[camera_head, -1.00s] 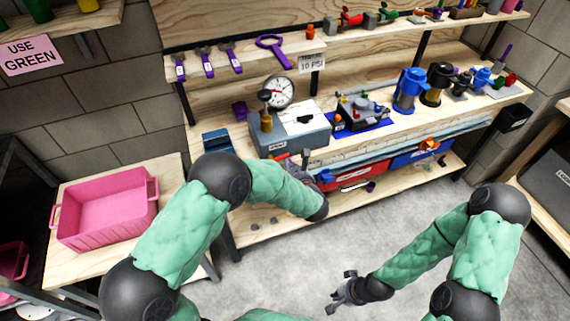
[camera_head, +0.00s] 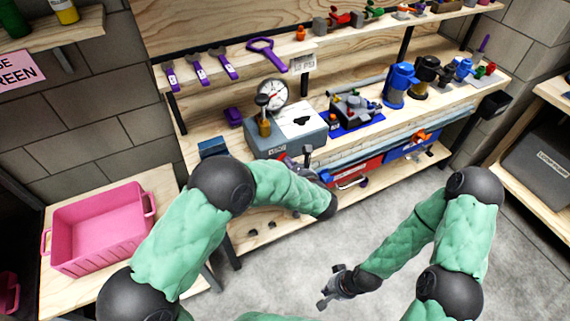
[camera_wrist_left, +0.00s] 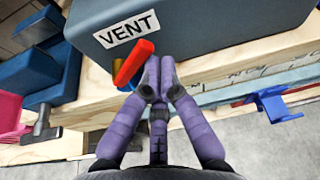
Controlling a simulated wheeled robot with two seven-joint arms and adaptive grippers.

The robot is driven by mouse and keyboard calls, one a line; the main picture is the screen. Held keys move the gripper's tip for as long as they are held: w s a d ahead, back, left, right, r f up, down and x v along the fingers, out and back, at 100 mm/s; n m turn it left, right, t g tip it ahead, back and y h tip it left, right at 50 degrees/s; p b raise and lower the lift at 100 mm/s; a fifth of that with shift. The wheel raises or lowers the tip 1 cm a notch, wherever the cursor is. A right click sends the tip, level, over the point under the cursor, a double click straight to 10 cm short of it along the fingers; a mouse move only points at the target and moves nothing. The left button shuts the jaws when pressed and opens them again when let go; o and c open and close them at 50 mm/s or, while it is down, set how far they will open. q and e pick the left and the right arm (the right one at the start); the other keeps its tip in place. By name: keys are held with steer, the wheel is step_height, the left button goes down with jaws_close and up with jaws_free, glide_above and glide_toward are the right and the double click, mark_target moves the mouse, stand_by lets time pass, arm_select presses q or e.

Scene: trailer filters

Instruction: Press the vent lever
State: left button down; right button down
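The vent lever (camera_wrist_left: 133,62) is a red bar below the white VENT label (camera_wrist_left: 128,28) on the grey-blue box (camera_wrist_left: 200,30) in the left wrist view. The same box (camera_head: 262,148) stands on the workbench in the head view, with a pressure gauge (camera_head: 272,94) above it. My left gripper (camera_wrist_left: 160,72) has its purple fingertips together, just right of the lever. It looks empty; whether it touches the lever I cannot tell. In the head view my left gripper (camera_head: 302,162) is at the box's front. My right gripper (camera_head: 330,286) hangs above the floor, its fingers apart and empty.
A pink crate (camera_head: 148,200) stands on a side table at left. Blue and black cups (camera_head: 399,86) and a small device on a blue mat (camera_head: 372,125) stand right of the box. Red and blue bins (camera_head: 415,150) are below. The floor at front is clear.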

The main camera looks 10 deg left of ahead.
arm_select(q)
steer(key=shift+s+a+r, duration=0.2)
steer(key=shift+a+r, duration=0.1)
steer(key=shift+r, duration=0.25)
steer(key=shift+s+a+r, duration=0.2)
steer(key=shift+a+r, duration=0.05)
steer(key=shift+r, duration=0.4)
steer(key=shift+r+p, duration=0.65)
steer(key=shift+r, duration=0.05)
steer(key=shift+d+f, duration=0.1)
